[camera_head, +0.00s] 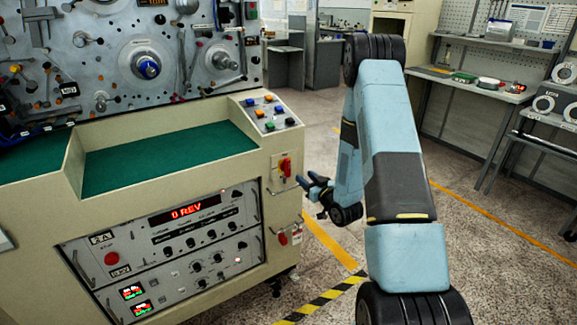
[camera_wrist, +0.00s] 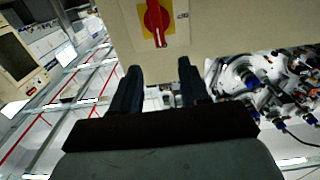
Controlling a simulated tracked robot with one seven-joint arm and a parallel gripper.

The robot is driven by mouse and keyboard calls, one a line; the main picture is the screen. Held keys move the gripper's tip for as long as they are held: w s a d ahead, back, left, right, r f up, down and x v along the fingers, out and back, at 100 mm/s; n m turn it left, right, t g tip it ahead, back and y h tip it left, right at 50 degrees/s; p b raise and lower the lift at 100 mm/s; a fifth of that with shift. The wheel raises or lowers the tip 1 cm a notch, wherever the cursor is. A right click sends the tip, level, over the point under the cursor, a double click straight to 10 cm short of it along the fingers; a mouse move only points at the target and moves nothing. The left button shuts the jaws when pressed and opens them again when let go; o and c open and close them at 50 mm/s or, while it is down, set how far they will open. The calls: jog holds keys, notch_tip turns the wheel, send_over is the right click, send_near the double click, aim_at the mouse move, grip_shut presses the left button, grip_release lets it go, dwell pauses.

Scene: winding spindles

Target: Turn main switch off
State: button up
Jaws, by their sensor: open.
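The main switch is a red rotary handle (camera_head: 286,167) on a yellow plate, set in the side panel of the cream machine. In the wrist view the red handle (camera_wrist: 155,20) is at the top, upright in the picture and beyond the fingertips. My gripper (camera_head: 309,183) is just right of the switch in the head view and a little lower. In the wrist view my gripper (camera_wrist: 159,75) has two dark fingers spread apart with nothing between them. The fingers look apart from the handle.
A second red knob (camera_head: 283,239) sits lower on the same side of the machine, near a metal handle. A sloped button panel (camera_head: 268,113) is above the switch. The control panel with a red display (camera_head: 187,212) faces front.

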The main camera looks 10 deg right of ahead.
aim_at(289, 163)
jog(key=x, duration=1.1)
jog(key=shift+w, duration=0.25)
jog(key=shift+c, duration=0.4)
